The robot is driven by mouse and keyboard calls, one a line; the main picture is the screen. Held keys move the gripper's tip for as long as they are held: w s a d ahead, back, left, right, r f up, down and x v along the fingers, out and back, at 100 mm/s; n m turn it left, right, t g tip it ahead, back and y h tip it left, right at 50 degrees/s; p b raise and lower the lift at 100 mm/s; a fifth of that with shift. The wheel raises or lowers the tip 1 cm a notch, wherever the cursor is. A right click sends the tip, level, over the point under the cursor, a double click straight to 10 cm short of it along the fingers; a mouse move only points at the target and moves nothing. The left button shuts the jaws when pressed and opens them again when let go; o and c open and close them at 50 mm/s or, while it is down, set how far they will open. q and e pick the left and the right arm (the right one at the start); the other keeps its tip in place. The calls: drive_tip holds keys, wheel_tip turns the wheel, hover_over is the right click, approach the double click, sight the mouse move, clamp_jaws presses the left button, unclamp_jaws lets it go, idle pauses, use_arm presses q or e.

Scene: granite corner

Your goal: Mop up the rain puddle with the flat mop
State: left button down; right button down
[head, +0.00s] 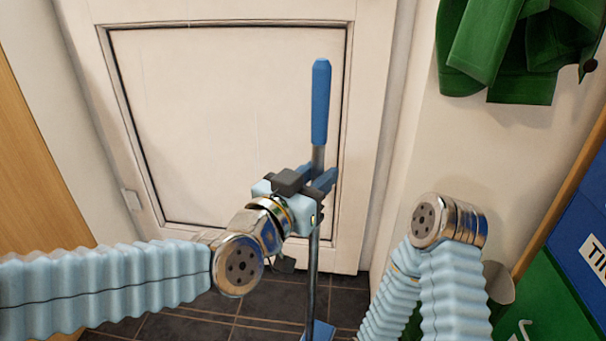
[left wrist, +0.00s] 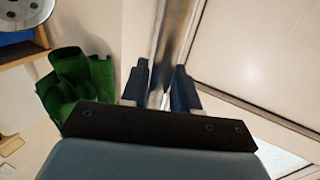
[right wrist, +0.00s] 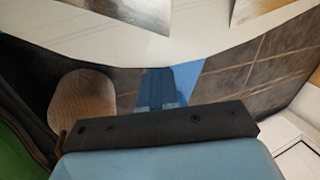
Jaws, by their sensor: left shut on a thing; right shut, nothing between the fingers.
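The flat mop stands nearly upright in front of the white door, with a blue grip (head: 320,100) on top of a metal pole (head: 311,270). Part of its blue head (head: 320,331) shows at the bottom edge of the head view. My left gripper (head: 318,182) is shut around the pole just below the blue grip; the pole (left wrist: 172,60) also runs between its fingers in the left wrist view. My right gripper (right wrist: 160,90) is shut and empty, low over the floor; a blue surface (right wrist: 187,76) shows beside its fingers. I cannot make out the puddle.
The white door (head: 230,120) closes off the back. A green garment (head: 500,50) hangs at upper right. Green (head: 545,310) and blue (head: 585,230) boxes stand at right. A brown rounded thing (right wrist: 82,105) lies near my right gripper. Dark tiles (head: 260,305) cover the floor.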

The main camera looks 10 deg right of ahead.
use_arm(q)
drive_tip(key=s+d+p, duration=0.1)
drive_tip(key=s+d, duration=0.1)
drive_tip(key=d, duration=0.4)
drive_tip(key=shift+f, duration=0.25)
idle(0.3)
wheel_tip(320, 180, up, 8)
drive_tip(key=p, duration=0.6)
drive_tip(key=shift+r+p, duration=0.15)
drive_tip(key=shift+p, duration=0.2)
idle(0.5)
